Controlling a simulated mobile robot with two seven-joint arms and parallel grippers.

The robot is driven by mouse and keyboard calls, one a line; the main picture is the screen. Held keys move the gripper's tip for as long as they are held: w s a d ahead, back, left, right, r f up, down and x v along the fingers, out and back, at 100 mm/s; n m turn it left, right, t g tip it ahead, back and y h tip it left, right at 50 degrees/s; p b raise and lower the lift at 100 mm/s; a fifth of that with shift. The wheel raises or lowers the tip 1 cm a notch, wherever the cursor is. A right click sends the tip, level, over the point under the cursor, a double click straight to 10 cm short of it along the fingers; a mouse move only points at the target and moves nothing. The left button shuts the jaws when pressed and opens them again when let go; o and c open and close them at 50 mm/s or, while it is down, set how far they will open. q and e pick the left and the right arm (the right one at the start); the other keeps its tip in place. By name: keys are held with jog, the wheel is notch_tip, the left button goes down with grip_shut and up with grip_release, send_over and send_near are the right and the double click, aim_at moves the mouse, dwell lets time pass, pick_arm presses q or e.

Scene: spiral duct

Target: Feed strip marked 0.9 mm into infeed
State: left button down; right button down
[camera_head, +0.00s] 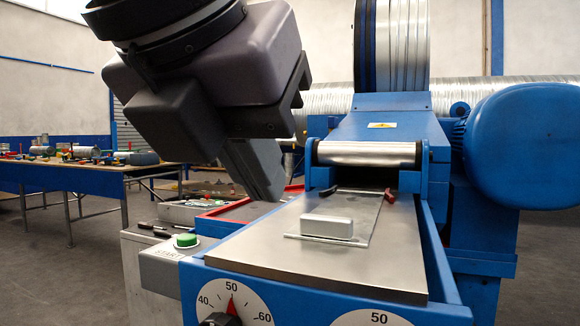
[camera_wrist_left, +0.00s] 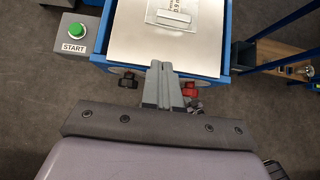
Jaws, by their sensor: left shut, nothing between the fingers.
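A thin metal strip (camera_head: 361,208) lies flat on the grey infeed table (camera_head: 265,250), its far end near the infeed opening under the silver roller (camera_head: 366,153). A silver block (camera_head: 327,226) sits on its near end. In the left wrist view the strip (camera_wrist_left: 187,8) carries partly cut-off lettering that looks like 0.9, beside the block (camera_wrist_left: 173,19). My left gripper (camera_head: 268,194) is shut and empty, above the left side of the table in the head view. In the left wrist view its fingers (camera_wrist_left: 160,66) are together at the table's near edge, apart from the strip. My right gripper is not in view.
A green START button (camera_head: 186,240) is on the left of the blue machine. Dials (camera_head: 232,302) face the front. A blue motor housing (camera_head: 520,145) bulges at right. A red-edged tray (camera_head: 235,212) stands behind at left.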

aim_at(312, 216)
pick_arm(q)
jog(key=x, duration=0.7)
jog(key=shift+w+f, duration=0.15)
jog(key=shift+f, duration=0.1)
jog(key=shift+w+d+r, duration=0.1)
jog(key=shift+w+d, duration=0.15)
jog(key=shift+w, duration=0.35)
jog(key=shift+w+d+r, duration=0.1)
jog(key=shift+w+d, duration=0.15)
jog(key=shift+w, duration=0.35)
jog(key=shift+w+d+f, duration=0.1)
jog(key=shift+w+d, duration=0.1)
jog(key=shift+w, duration=0.45)
jog(key=shift+w, duration=0.1)
jog(key=w, duration=0.1)
jog(key=w+d+p, duration=0.1)
jog(key=shift+w, duration=0.35)
jog(key=shift+w+d, duration=0.1)
jog(key=shift+w, duration=0.25)
